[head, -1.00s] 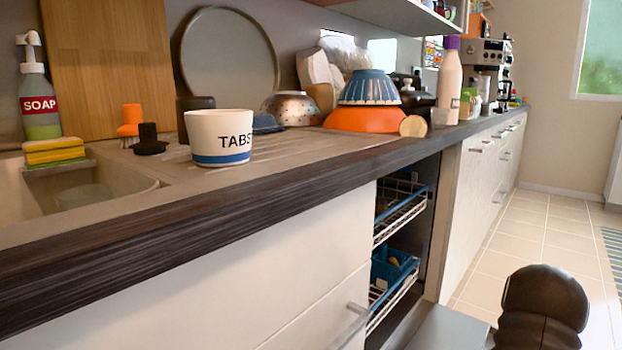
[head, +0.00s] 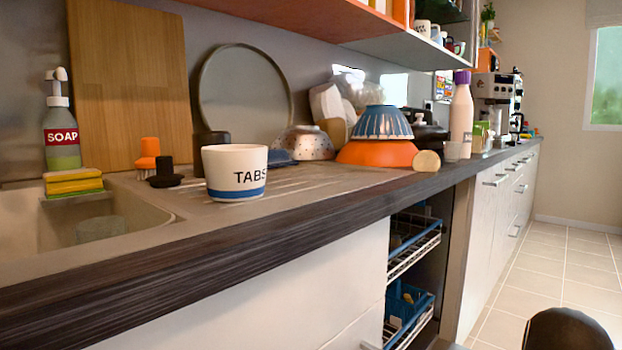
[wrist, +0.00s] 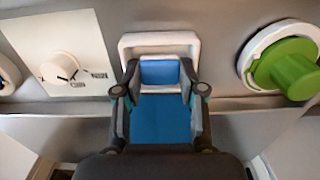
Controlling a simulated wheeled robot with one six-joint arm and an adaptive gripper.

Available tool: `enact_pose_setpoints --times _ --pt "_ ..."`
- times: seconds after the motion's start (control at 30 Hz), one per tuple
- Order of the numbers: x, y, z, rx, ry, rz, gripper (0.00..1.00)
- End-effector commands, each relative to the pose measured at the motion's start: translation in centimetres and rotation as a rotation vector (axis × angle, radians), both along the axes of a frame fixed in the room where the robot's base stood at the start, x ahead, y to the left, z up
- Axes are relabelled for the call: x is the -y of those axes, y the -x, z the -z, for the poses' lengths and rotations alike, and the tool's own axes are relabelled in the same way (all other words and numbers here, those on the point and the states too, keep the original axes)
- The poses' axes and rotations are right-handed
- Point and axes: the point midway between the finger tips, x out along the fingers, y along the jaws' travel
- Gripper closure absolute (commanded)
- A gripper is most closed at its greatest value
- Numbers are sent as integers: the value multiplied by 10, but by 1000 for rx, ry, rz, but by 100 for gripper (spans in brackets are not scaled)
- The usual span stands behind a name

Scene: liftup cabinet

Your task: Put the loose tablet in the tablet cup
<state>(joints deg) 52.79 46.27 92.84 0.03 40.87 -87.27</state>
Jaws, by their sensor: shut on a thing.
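A white cup with a blue band and "TABS" lettering (head: 235,172) stands upright on the counter in the head view; what is inside it is hidden. In the wrist view my gripper (wrist: 159,74) is shut on a blue block (wrist: 160,118). Its fingertips reach the lower part of a white-rimmed recess (wrist: 160,39) in a grey panel. Blue also shows inside that rim, with a pale strip across it. I cannot tell whether both blue areas are one piece. The gripper is not visible in the head view.
In the wrist view, a white dial (wrist: 64,66) is left of the recess and a green knob (wrist: 288,72) right. In the head view, a sink (head: 100,228), soap bottle (head: 60,130) and bowls (head: 375,150) line the counter. Wire racks (head: 412,245) show below.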

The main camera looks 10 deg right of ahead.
Motion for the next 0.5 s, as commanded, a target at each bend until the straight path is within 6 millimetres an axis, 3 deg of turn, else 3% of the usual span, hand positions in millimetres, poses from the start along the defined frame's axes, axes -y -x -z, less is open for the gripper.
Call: enact_pose_setpoints --times 0.33,0.37,0.47,0.5 --pt "0 0 2 0 0 0 100" --pt "0 0 1 0 0 0 55" --pt "0 0 1 0 0 0 31" --pt "0 0 1 0 0 0 31"
